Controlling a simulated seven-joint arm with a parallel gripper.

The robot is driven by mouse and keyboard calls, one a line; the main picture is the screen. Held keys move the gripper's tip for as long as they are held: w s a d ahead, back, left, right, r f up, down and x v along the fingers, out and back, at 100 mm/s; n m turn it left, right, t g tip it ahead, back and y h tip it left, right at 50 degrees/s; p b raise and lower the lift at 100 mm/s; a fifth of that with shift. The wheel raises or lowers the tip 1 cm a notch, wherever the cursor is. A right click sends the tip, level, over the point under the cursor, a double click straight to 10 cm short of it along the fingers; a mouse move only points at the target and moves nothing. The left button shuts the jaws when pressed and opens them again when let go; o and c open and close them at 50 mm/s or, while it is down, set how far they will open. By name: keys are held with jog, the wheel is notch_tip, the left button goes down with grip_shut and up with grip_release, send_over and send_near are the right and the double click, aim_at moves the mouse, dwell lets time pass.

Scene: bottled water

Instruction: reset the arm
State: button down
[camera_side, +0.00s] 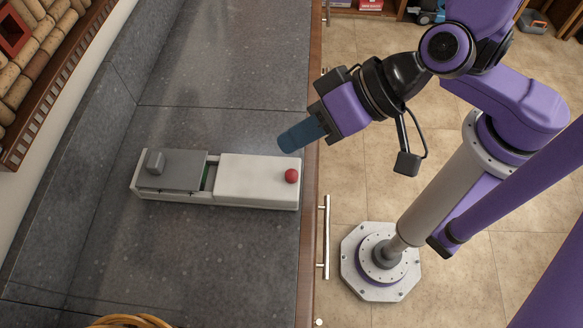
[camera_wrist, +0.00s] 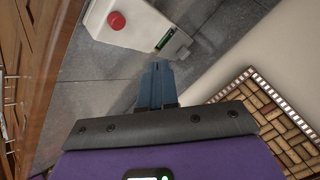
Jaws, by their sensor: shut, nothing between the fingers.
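My gripper (camera_side: 301,135) has blue fingers and a purple body. It hangs above the right edge of the counter, up and right of a white box (camera_side: 255,170). The fingers are shut with nothing between them, and they show in the wrist view (camera_wrist: 157,72) pointing toward the box (camera_wrist: 148,20). The box lies on the grey counter with a red ball-like knob (camera_side: 291,176) at its right end. A grey sliding cover (camera_side: 182,172) with a small grey block-shaped handle (camera_side: 154,161) sits on its left part. A narrow dark gap with some green shows between cover and white top.
The grey stone counter (camera_side: 200,260) is mostly clear around the box. A cork-filled frame (camera_side: 40,50) stands along the wall at left. A wicker rim (camera_side: 130,321) shows at the bottom edge. The counter's wooden front edge (camera_side: 311,100) runs beside my arm.

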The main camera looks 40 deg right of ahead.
jog(key=shift+r, duration=0.25)
jog(key=s+d+n+g+h, duration=0.1)
jog(key=d+n+g+h, duration=0.1)
jog(key=d, duration=0.7)
jog(key=s+d+n+g+h, duration=0.1)
jog(key=d+n, duration=0.4)
jog(key=d, duration=0.5)
jog(key=s+d+f+n+g+h, duration=0.1)
jog(key=d+n+g+h, duration=0.1)
jog(key=d, duration=0.7)
jog(key=shift+s+d+n+g+h, duration=0.15)
jog(key=shift+s+n+g+h, duration=0.15)
jog(key=shift+n+h, duration=0.75)
jog(key=shift+f, duration=0.1)
